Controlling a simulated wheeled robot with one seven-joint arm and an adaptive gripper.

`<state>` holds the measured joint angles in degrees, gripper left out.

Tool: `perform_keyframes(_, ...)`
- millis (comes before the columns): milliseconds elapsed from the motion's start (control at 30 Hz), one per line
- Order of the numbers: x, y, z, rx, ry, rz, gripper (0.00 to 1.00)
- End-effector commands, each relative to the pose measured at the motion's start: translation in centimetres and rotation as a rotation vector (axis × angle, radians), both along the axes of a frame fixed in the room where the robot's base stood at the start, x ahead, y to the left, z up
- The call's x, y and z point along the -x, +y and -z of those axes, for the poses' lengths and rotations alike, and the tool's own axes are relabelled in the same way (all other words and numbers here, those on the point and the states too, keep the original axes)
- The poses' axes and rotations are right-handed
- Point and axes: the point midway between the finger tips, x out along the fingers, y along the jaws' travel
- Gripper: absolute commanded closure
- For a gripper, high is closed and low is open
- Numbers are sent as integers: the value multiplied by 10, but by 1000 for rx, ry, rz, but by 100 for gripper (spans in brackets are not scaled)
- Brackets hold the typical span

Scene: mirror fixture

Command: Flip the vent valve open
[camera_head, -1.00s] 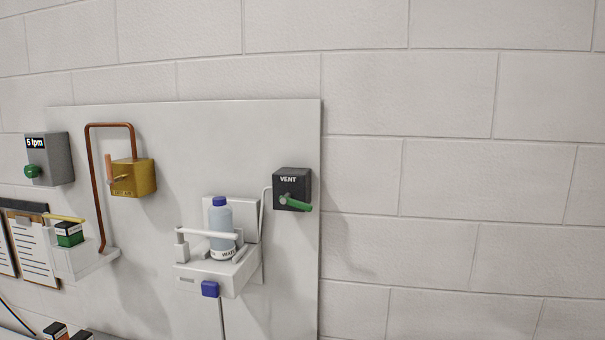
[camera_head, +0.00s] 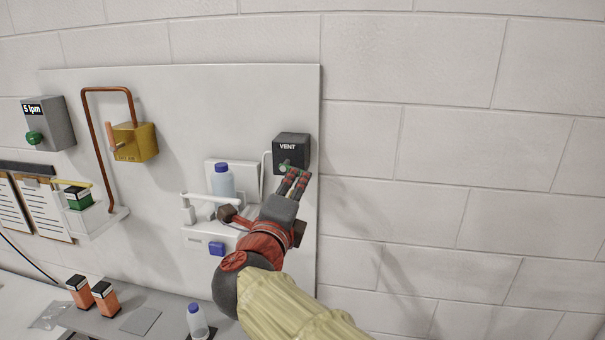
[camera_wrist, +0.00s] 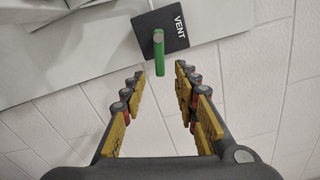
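The vent valve is a black box (camera_head: 291,147) marked VENT on the right edge of the white wall panel. Its green lever (camera_head: 286,167) is partly hidden by my fingers in the head view. In the wrist view the box (camera_wrist: 173,26) is at the top and the green lever (camera_wrist: 159,54) points down the picture, towards my gripper. My gripper (camera_head: 297,180) is raised close to the lever. In the wrist view my gripper (camera_wrist: 160,72) is open, with the lever's free end about midway between its fingertips. No contact with either finger shows.
A white bracket (camera_head: 205,198) with a blue-capped bottle (camera_head: 223,180) stands just left of the valve, near my arm. A yellow box (camera_head: 134,141) and copper pipe (camera_head: 97,130) are farther left. Bare block wall (camera_head: 430,200) lies right of the panel.

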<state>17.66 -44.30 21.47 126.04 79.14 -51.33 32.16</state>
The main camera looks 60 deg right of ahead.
Motion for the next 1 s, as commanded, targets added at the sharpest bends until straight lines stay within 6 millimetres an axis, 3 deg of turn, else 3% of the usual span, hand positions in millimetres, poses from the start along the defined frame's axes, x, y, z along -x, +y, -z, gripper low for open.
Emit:
perform_keyframes(533,-25,-60,-1,2,4,0,70)
perform_keyframes(1000,-29,-68,0,1,3,-4,71)
